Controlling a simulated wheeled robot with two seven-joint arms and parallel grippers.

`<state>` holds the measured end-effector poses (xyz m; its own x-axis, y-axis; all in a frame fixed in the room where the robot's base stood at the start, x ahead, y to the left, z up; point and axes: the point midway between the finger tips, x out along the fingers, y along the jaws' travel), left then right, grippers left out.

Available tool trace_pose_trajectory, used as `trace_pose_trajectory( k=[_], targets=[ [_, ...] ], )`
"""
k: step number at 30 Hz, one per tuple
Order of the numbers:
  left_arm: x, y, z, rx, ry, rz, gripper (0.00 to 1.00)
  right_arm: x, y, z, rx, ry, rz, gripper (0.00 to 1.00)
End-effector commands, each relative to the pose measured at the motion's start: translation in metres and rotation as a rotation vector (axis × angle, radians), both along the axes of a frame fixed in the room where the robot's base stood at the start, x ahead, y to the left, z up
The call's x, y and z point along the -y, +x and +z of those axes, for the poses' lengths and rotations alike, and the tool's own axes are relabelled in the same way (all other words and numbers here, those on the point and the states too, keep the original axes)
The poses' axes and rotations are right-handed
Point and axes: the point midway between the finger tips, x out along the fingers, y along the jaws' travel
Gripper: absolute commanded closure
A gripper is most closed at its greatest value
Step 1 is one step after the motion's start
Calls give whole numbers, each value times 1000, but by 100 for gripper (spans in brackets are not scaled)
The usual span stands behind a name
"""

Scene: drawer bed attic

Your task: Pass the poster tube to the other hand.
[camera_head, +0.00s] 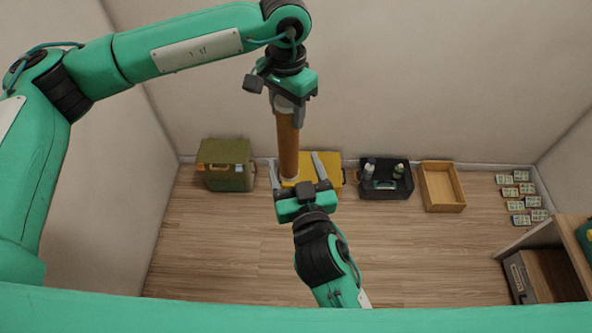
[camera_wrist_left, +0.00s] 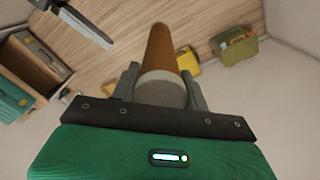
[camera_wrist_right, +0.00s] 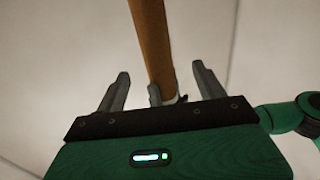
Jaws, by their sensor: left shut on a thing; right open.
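The poster tube (camera_head: 288,148) is a brown cylinder with pale ends, hanging nearly upright in the head view. My left gripper (camera_head: 289,106) is shut on its upper end. In the left wrist view, the tube (camera_wrist_left: 163,48) runs away from between the fingers, pale end cap nearest. My right gripper (camera_head: 296,165) is open, its fingers on either side of the tube's lower end in the head view. In the right wrist view, the tube (camera_wrist_right: 151,40) shows between the open fingers (camera_wrist_right: 160,85), with gaps on both sides. Its depth between them is hard to tell.
Along the back wall stand an olive box (camera_head: 225,158), a yellow case (camera_head: 330,166), a black caddy with bottles (camera_head: 386,192) and a wooden tray (camera_head: 442,186). Middle floor is clear.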

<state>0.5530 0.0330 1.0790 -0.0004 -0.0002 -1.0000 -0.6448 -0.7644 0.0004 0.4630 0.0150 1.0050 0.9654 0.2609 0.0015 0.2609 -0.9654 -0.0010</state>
Motion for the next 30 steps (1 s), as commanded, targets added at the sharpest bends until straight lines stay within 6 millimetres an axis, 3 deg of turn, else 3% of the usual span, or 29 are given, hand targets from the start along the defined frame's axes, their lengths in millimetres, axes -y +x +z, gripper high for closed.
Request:
trace_pose_trajectory(
  k=[18,30],
  targets=[
    [0,0,0,0,0,0,92,-23,86,0,1,-3,0,29],
    [0,0,0,0,0,0,92,-29,108,-1,-1,-1,0,29]
  ],
)
